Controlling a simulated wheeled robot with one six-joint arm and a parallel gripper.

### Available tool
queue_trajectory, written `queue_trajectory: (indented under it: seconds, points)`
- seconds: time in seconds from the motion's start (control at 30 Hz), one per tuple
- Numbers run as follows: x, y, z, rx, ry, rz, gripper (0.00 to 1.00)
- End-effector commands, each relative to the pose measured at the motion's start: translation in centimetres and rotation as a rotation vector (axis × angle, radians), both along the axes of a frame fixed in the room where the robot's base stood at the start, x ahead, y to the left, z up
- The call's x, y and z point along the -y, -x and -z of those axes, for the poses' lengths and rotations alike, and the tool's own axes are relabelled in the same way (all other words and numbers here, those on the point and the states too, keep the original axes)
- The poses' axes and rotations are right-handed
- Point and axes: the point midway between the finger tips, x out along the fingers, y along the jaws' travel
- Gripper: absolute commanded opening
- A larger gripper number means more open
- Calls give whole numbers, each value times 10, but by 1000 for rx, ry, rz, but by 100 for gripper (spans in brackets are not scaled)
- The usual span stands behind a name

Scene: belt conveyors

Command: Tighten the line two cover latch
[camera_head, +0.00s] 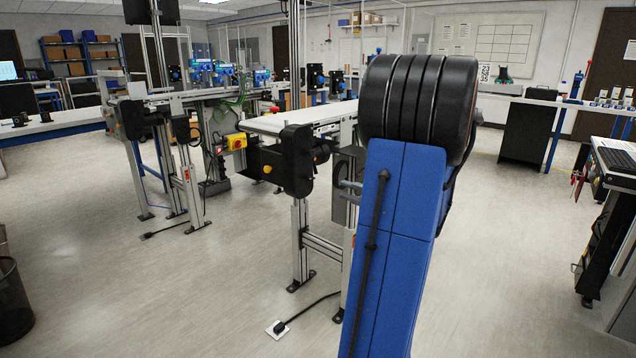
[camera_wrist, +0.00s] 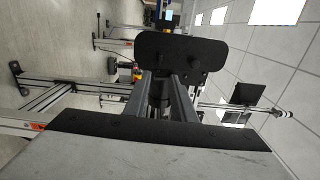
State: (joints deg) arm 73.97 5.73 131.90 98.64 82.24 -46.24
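In the wrist view, two grey fingers of my gripper (camera_wrist: 160,76) stand apart, with a gap between them. A dark rounded part shows in the gap; I cannot tell whether it lies between the fingers or beyond them. A black plate with two round knobs (camera_wrist: 180,53) is just past the fingertips. No latch can be made out clearly in either view.
A second conveyor (camera_head: 205,93) stands farther left. A yellow box with a red button (camera_head: 236,142) is between them. A cable with a plug (camera_head: 280,327) lies on the floor. A dark bin (camera_head: 12,300) is at the left edge.

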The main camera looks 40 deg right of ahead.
Motion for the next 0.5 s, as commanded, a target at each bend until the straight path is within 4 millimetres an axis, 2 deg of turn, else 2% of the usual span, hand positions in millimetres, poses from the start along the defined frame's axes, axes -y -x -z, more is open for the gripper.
queue_trajectory:
  seconds: [0.5]
  points:
    - [-8, -80, 0, 0, 0, -4, 23]
